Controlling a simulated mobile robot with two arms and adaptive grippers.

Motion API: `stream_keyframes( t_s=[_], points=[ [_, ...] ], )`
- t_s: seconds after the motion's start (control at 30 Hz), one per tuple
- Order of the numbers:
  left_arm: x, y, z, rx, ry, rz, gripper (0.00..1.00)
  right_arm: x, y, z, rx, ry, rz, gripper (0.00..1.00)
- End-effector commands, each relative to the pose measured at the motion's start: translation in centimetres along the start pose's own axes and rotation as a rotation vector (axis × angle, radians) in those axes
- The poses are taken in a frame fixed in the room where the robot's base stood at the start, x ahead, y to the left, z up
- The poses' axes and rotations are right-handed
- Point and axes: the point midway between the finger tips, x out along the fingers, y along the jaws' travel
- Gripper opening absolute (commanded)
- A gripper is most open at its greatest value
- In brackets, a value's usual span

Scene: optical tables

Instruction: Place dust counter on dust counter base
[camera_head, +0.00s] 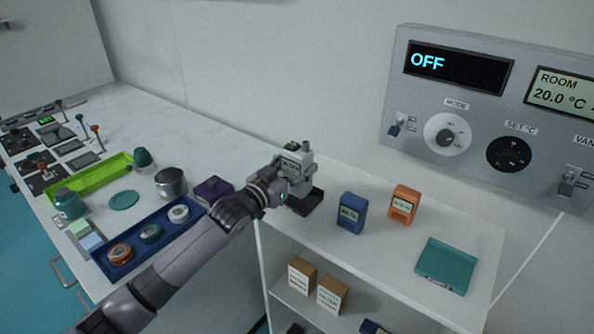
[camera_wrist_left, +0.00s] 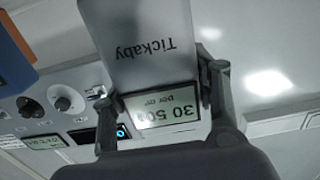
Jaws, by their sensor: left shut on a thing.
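The dust counter (camera_head: 296,168) is a pale grey device with a small display and a short knob on top. My left gripper (camera_head: 284,178) is shut on it and holds it upright. In the left wrist view the dust counter (camera_wrist_left: 145,50) sits between the two fingers of the left gripper (camera_wrist_left: 162,105), and its screen reads 30 500 per m³. A dark, low tray-like base (camera_head: 306,203) lies on the white shelf top just below the counter; the counter and hand hide part of it. I cannot tell whether they touch. My right gripper is not in view.
On the shelf top (camera_head: 370,262) stand a blue device (camera_head: 350,213), an orange device (camera_head: 403,204) and a flat teal tray (camera_head: 447,266). Left are a purple box (camera_head: 213,188), a metal pot (camera_head: 171,182) and a blue tray (camera_head: 190,228). A control panel (camera_head: 480,125) hangs behind.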

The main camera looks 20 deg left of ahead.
Motion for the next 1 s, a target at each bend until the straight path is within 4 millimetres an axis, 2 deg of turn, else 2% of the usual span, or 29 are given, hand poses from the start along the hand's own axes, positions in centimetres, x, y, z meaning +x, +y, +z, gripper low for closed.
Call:
stream_keyframes(
  t_s=[0.13, 0.53, 0.57, 0.87, 1.0],
  points=[
    [0.0, 0.0, 1.4, 0.001, 0.005, -0.001, 0.07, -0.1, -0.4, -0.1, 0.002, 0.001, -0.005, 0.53],
    [0.0, 0.0, 1.9, 0.002, 0.007, 0.000, 0.07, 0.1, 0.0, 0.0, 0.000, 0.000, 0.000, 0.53],
    [0.0, 0.0, 2.2, 0.001, 0.001, 0.000, 0.55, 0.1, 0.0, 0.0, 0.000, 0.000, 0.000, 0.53],
    [0.0, 0.0, 2.1, 0.001, 0.001, 0.000, 0.75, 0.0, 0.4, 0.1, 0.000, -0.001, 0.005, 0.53],
    [0.0, 0.0, 2.1, 0.001, 0.001, 0.000, 0.75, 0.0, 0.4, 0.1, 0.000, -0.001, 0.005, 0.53]
  ],
)
